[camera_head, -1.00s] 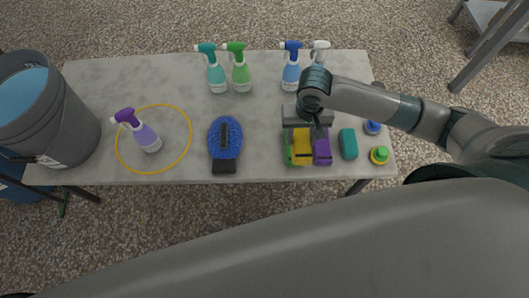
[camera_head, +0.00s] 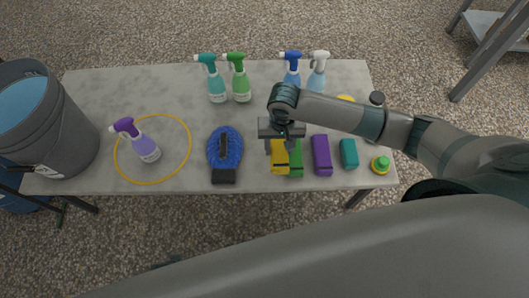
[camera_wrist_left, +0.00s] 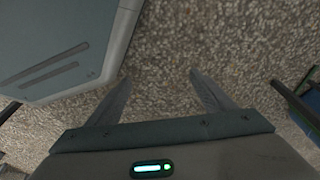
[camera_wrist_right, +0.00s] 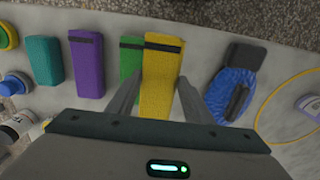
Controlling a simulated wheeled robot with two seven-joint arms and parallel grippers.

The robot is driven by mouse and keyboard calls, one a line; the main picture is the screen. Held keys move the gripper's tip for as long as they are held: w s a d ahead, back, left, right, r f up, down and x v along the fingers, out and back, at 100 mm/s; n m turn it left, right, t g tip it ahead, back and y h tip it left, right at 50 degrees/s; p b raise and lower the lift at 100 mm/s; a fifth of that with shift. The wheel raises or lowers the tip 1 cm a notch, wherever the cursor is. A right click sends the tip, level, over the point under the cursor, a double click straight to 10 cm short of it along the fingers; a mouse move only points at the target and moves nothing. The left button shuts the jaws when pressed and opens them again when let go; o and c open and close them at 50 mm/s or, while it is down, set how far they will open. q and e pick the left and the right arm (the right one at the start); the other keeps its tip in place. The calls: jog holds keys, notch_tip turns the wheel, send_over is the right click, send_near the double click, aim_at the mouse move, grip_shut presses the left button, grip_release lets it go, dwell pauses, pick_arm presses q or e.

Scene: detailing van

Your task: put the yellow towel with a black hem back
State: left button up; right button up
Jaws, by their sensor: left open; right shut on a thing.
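The yellow towel with a black hem (camera_head: 279,158) is in my right gripper (camera_head: 280,142), near the front edge of the table. In the right wrist view the towel (camera_wrist_right: 162,80) sits between the two fingers of my right gripper (camera_wrist_right: 158,95), its black hem at the far end. It overlaps the left side of a green towel (camera_head: 297,161) in the head view. Whether it touches the table is hard to tell. My left gripper (camera_wrist_left: 158,90) is open and empty above the gravel floor, seen only in the left wrist view.
A purple towel (camera_head: 321,155), a teal sponge (camera_head: 348,153) and a yellow-green round container (camera_head: 380,164) stand to the right. A yellow ring (camera_head: 118,163) surrounds a purple-topped spray bottle (camera_head: 143,145). Several spray bottles line the back.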

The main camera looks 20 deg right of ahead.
jog(key=w+a+f, duration=0.1)
jog(key=a, duration=0.1)
jog(key=w+a+f, duration=0.1)
jog(key=w, duration=0.1)
jog(key=shift+a+f, duration=0.4)
jog(key=shift+f, duration=0.1)
pick_arm(q)
jog(key=shift+w+d+r, duration=0.15)
jog(key=shift+w+r, duration=0.05)
jog(key=shift+r, duration=0.7)
jog(key=shift+f, duration=0.1)
